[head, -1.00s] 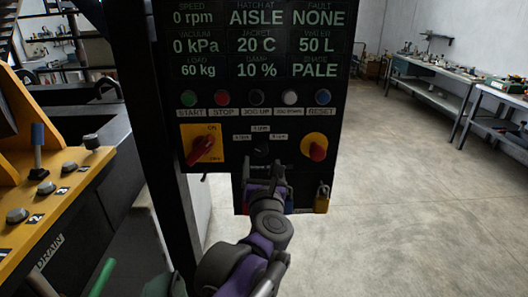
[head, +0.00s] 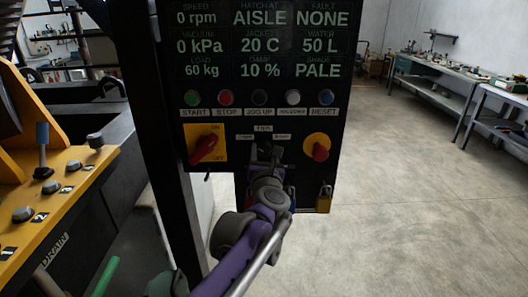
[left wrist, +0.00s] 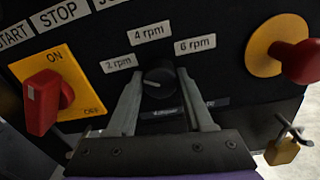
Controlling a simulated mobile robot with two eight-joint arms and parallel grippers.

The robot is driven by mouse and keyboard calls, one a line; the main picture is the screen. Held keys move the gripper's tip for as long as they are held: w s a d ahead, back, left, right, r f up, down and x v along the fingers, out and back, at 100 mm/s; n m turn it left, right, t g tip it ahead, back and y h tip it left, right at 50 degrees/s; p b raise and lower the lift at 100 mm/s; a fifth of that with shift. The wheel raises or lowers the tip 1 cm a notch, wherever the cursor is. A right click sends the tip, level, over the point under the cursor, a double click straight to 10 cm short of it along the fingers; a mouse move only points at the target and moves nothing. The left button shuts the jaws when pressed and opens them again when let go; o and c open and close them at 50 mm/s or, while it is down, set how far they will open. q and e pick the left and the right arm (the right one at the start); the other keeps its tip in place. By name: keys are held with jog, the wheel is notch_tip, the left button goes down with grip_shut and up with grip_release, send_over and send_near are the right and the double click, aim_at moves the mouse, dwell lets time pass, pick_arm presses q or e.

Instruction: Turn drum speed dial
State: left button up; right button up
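The drum speed dial (left wrist: 158,80) is a round black knob on the dark control panel (head: 240,128). Labels 2 rpm, 4 rpm and 6 rpm stand around it. A pale mark on the knob seems to lie on its left side, towards 2 rpm. My left gripper (left wrist: 160,92) is open, with one finger on each side of the dial and gaps visible between fingers and knob. In the head view my left gripper (head: 264,154) reaches up from below and largely hides the dial. My right gripper is in neither view.
A red switch on a yellow plate (head: 206,148) is left of the dial; a red knob on a yellow disc (head: 319,148) is right. Coloured buttons (head: 258,98) run above. A padlock (head: 324,199) hangs lower right. The display reads 0 rpm. Open floor lies right.

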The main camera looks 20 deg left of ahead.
pick_arm(q)
grip_shut()
jog(key=shift+m, duration=0.3)
jog(key=m, duration=0.4)
jog(key=shift+f, duration=0.1)
jog(key=m+b, duration=0.1)
jog(key=m, duration=0.8)
jog(key=shift+f+m+b, duration=0.1)
jog(key=shift+m+b, duration=0.2)
jog(key=shift+b, duration=0.05)
jog(key=m, duration=0.3)
jog(key=shift+m+b, duration=0.35)
jog(key=shift+m, duration=0.05)
jog(key=m+b, duration=0.1)
jog(key=m, duration=0.5)
jog(key=shift+m, duration=0.3)
